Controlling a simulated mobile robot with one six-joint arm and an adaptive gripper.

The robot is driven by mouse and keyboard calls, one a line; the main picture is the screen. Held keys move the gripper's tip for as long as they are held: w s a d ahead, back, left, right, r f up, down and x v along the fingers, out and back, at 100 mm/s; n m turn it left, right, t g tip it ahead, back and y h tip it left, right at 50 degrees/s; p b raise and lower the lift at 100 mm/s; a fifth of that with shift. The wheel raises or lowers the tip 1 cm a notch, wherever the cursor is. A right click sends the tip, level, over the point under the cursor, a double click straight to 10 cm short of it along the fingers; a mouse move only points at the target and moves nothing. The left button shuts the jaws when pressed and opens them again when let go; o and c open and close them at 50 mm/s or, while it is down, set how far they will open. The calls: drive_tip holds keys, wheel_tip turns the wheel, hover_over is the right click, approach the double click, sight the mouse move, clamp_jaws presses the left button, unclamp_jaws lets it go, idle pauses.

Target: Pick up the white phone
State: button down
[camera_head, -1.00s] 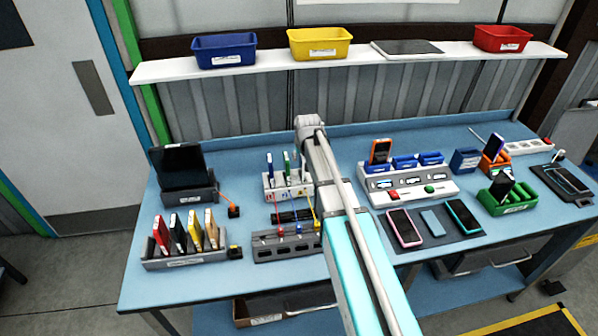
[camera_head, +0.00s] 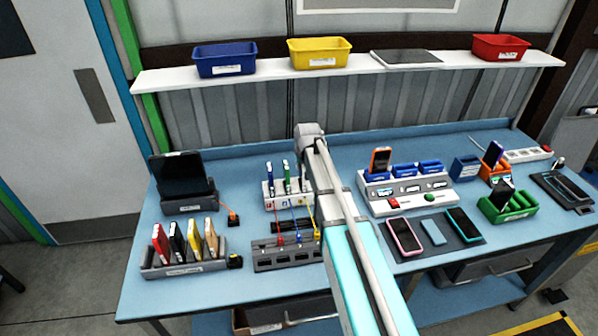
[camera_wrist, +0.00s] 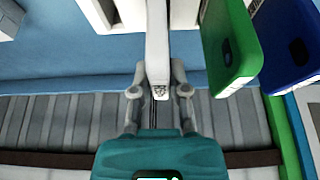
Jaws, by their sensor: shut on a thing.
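The white phone (camera_wrist: 158,40) shows edge-on in the wrist view, upright between my fingers. In the head view the white rack (camera_head: 271,195) holds the blue phone (camera_head: 269,171) and the green phone (camera_head: 285,170). My arm covers my gripper there, and the white phone is hard to make out beside it.
A grey cable block (camera_head: 275,260) stands in front of the rack. A white charging station (camera_head: 410,200) is close right of my arm. A shelf (camera_head: 350,67) with bins runs behind.

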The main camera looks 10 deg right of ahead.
drive_tip(key=shift+r, duration=0.2)
wheel_tip(320, 180, up, 10)
drive_tip(key=p, duration=1)
drive_tip(key=shift+f, duration=0.2)
drive_tip(key=shift+r+p, duration=0.75)
idle(1.2)
wheel_tip(320, 180, up, 8)
drive_tip(key=p, duration=0.7)
drive_tip(key=shift+f, duration=0.25)
